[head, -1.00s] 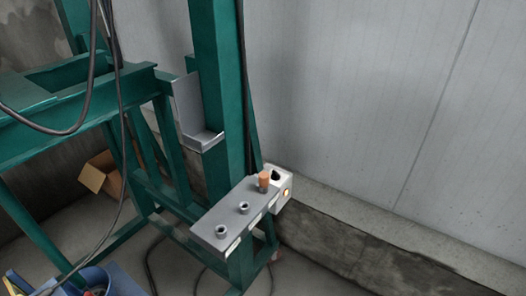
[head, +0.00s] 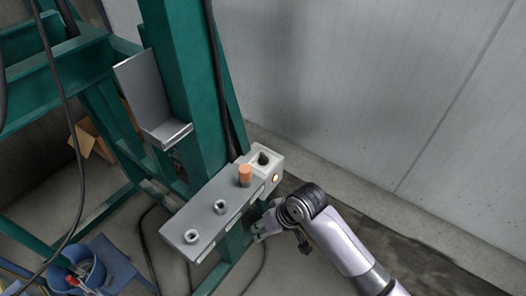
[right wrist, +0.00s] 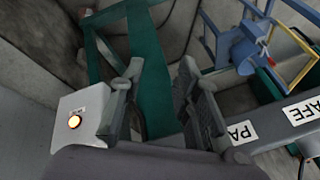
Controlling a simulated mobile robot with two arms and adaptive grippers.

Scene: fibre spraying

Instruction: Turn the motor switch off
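A grey control box (head: 205,212) is fixed to the green frame. On its top are two metal sockets, an orange cylindrical knob (head: 245,175) and, at the far end, a dark switch (head: 263,158). I cannot tell which control is the motor switch. My right gripper (head: 262,228) is just below and right of the box, fingers apart and empty (right wrist: 158,85). My left gripper is not in view.
The green frame (head: 180,80) with a grey bracket (head: 150,100) rises behind the box. Cables hang at left. A blue bucket (head: 85,268) and a cardboard box (head: 92,140) are on the floor. A wall (head: 370,80) closes off the right.

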